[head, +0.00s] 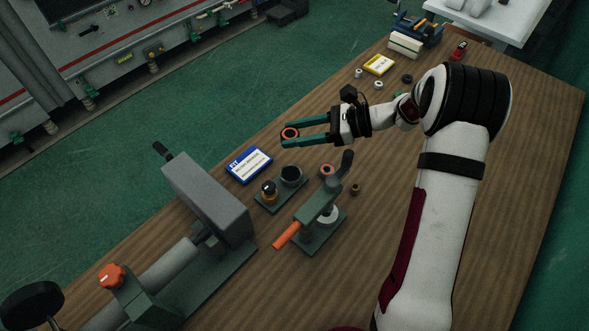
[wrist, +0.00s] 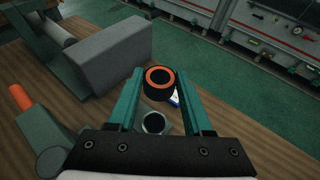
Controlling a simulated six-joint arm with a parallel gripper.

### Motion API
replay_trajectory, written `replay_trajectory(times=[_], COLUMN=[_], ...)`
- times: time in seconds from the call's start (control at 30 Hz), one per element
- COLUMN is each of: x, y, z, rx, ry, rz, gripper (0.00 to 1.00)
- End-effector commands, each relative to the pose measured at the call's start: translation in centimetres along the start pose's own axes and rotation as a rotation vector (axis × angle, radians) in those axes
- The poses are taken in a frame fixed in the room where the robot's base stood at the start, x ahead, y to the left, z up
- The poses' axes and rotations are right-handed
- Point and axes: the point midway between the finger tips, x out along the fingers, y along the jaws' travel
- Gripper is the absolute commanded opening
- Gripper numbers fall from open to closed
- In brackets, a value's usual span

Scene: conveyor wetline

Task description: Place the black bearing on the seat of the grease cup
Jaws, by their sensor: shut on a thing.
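My gripper (head: 291,133) is shut on a black bearing with an orange ring on its face (wrist: 160,83). The bearing sits between the fingertips, held in the air above the bench. A dark open cup (head: 291,175), which looks like the grease cup, stands on a green base plate beside a brass-banded pot with a black top (head: 269,189). In the head view the cup is below the held bearing in the picture. In the wrist view the cup (wrist: 154,123) shows between the fingers, nearer the palm. The seat inside the cup is too dark to make out.
A press with an orange handle (head: 286,235) stands beside the cup's plate, with an orange-faced ring (head: 327,170) near it. A blue and white card (head: 248,165) lies to the left. A large grey block (head: 208,197) stands further left. Several small rings lie by a yellow card (head: 379,65).

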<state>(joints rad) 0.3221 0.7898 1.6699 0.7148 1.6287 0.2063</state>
Motion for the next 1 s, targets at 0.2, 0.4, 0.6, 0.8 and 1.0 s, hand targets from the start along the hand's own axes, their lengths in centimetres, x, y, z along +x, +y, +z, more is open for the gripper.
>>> replay_trajectory(times=[0.2,0.4,0.6,0.8,1.0], x=[2.1,3.4,4.7,5.2,5.2], y=[0.0,-0.1,-0.1,-0.1,-0.1], z=[-5.2,-8.3,-11.3,-12.5,-12.7], rx=[0.005,0.002,0.003,-0.001,0.0], ry=[-0.001,0.0,0.0,0.0,0.0], rz=[0.001,-0.001,-0.002,-0.003,-0.002], gripper=[0.0,0.0,0.0,0.0,0.0])
